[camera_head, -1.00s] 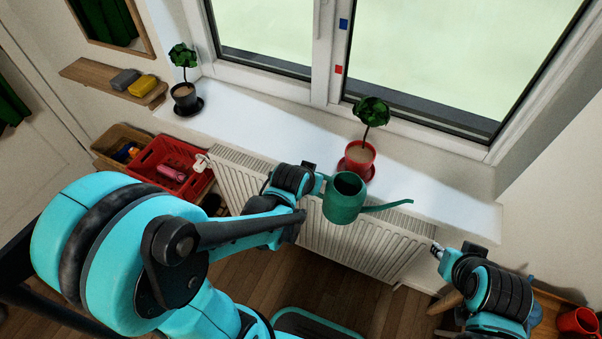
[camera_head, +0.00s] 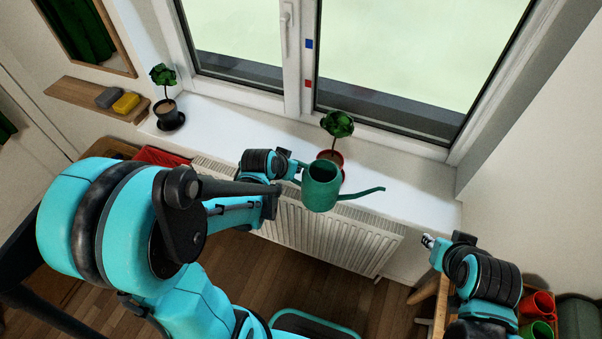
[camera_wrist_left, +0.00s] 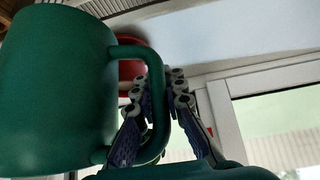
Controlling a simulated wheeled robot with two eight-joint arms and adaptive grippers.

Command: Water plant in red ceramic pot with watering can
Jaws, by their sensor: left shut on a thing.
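The green watering can (camera_head: 321,189) hangs in the air in front of the window sill, roughly upright, its spout pointing right. My left gripper (camera_head: 296,171) is shut on its handle, as the left wrist view (camera_wrist_left: 160,88) also shows. The red ceramic pot (camera_head: 337,157) stands on the sill behind the can, its lower part hidden by it. Its leafy green plant (camera_head: 338,123) rises above the can. In the left wrist view, part of the red pot (camera_wrist_left: 130,68) shows behind the handle. My right gripper (camera_head: 428,241) is away at the lower right, too small to judge its jaws.
A second plant in a black pot (camera_head: 168,115) stands on the left of the white sill (camera_head: 235,128). A radiator (camera_head: 335,235) is below the sill and the window above. A wooden shelf (camera_head: 85,98) holds two sponges. Red and green mugs (camera_head: 538,304) are at the lower right.

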